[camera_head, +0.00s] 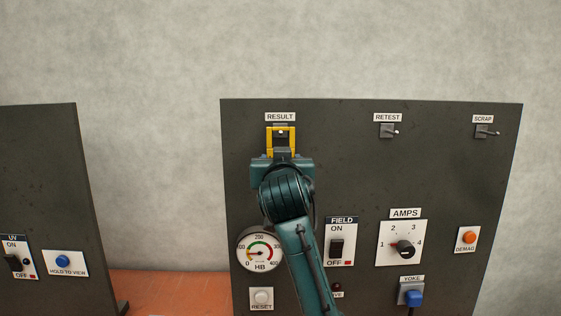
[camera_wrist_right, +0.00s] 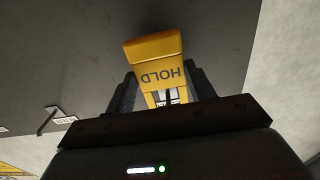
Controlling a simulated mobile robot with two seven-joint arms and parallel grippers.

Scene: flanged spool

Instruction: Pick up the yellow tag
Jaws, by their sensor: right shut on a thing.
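The yellow tag (camera_head: 281,134) is at the RESULT hook, near the top left of the dark panel in the head view. In the right wrist view the yellow tag (camera_wrist_right: 155,62) shows the word HOLD upside down and sits between the two dark fingers. My right gripper (camera_head: 281,155) reaches up in front of the panel and is shut on the tag's lower part. A small bright spot, likely the hook's end, shows near the tag's top. The wrist does not show whether the tag is still on the hook. My left gripper is not in view.
The dark panel (camera_head: 430,165) also has an empty RETEST hook (camera_head: 388,131) and an empty SCRAP hook (camera_head: 486,131). Below are a HB gauge (camera_head: 260,252), a FIELD switch (camera_head: 337,248) and an AMPS knob (camera_head: 405,249). A second panel (camera_head: 45,180) stands at left.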

